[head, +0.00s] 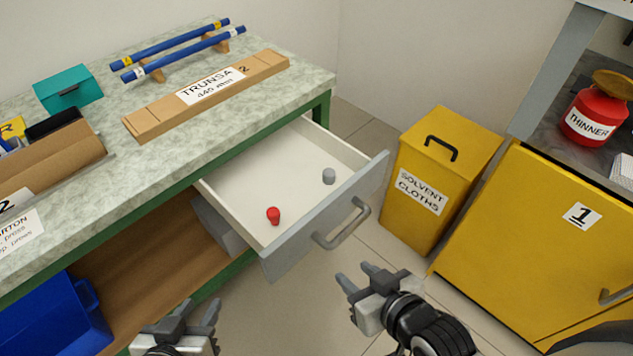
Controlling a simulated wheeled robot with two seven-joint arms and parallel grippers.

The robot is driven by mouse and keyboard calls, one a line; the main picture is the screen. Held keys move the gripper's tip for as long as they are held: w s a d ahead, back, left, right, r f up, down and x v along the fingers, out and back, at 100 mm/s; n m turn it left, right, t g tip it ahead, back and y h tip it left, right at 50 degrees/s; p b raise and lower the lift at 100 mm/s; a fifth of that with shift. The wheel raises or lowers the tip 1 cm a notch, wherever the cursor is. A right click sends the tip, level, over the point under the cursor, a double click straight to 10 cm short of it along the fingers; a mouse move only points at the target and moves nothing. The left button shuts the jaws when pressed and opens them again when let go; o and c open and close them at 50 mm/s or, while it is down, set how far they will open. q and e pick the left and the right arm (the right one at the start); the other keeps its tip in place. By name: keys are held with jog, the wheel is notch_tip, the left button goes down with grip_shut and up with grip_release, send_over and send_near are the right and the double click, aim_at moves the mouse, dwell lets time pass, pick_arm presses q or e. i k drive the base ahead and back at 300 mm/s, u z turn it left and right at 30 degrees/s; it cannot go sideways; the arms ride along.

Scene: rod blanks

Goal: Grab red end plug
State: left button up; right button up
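The red end plug (273,215) stands in the open drawer (262,178), near its front left corner. A grey plug (329,176) stands in the same drawer, further right and near the front panel. My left gripper (198,311) is at the bottom of the view, below and left of the drawer, with its fingers apart and nothing seen between them. My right gripper (356,275) is in front of the drawer, below its handle (343,226), with its fingers apart and empty. Both grippers are apart from the red plug.
The green-framed workbench (300,85) holds a cardboard box (208,93), blue rods (183,54) on supports and a teal box (68,90). A blue bin (55,318) is at the lower left. A yellow bin (441,170) and yellow cabinet (540,245) stand right of the drawer.

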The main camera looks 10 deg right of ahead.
aim_at(273, 215)
jog(key=k, duration=0.5)
jog(key=z, duration=1.65)
jog(key=i, duration=0.8)
jog(key=u, duration=2.7)
jog(key=i, duration=0.5)
jog(key=z, duration=0.05)
